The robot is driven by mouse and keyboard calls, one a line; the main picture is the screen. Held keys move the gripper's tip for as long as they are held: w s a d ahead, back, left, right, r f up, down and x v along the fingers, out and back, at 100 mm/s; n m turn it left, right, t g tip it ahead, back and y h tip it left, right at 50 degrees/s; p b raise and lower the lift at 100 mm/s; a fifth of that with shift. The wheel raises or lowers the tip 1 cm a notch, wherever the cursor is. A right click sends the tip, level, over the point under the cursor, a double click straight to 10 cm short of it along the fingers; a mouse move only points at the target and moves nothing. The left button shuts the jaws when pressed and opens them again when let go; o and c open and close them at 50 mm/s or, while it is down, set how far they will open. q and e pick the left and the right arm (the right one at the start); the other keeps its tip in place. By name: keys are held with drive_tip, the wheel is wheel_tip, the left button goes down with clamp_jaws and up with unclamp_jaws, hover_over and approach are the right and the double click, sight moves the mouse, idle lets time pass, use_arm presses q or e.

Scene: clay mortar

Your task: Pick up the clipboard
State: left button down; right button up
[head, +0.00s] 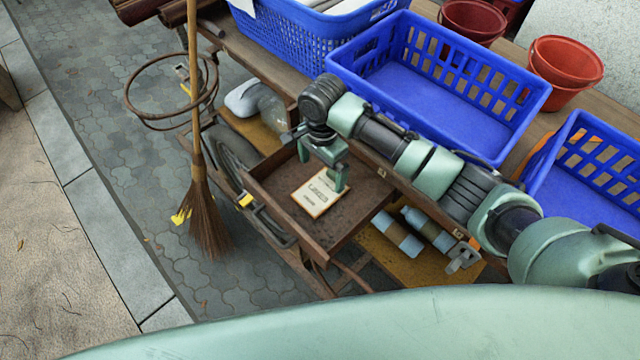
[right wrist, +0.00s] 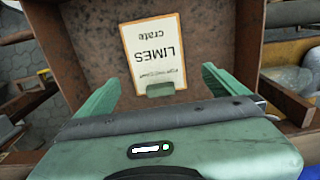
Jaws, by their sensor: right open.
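The clipboard (head: 316,197) is a small cream board with dark print and an orange-brown edge. It lies flat in a shallow brown wooden drawer (head: 268,212). In the right wrist view the clipboard (right wrist: 152,50) reads "LIMES crate" upside down, with a green clip at its near edge. My right gripper (head: 324,172) is over the drawer, open and empty. In the right wrist view its two fingers (right wrist: 160,88) stand to either side of the clip end, apart from it. In the head view the gripper partly hides the clipboard. My left gripper is not in view.
The drawer's raised walls surround the clipboard. Blue crates (head: 432,88) and red buckets (head: 566,68) stand on the wooden cart top behind my right arm. A broom (head: 203,205) and a metal ring (head: 170,92) are left of the drawer. Rolled items (head: 398,233) lie on a lower shelf.

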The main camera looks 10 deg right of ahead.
sight(322, 190)
drive_tip(key=f, duration=0.3)
drive_tip(key=shift+s+f, duration=0.1)
drive_tip(key=shift+s, duration=0.3)
wheel_tip(322, 190, down, 2)
drive_tip(key=shift+f, duration=0.75)
drive_tip(key=c, duration=1.2)
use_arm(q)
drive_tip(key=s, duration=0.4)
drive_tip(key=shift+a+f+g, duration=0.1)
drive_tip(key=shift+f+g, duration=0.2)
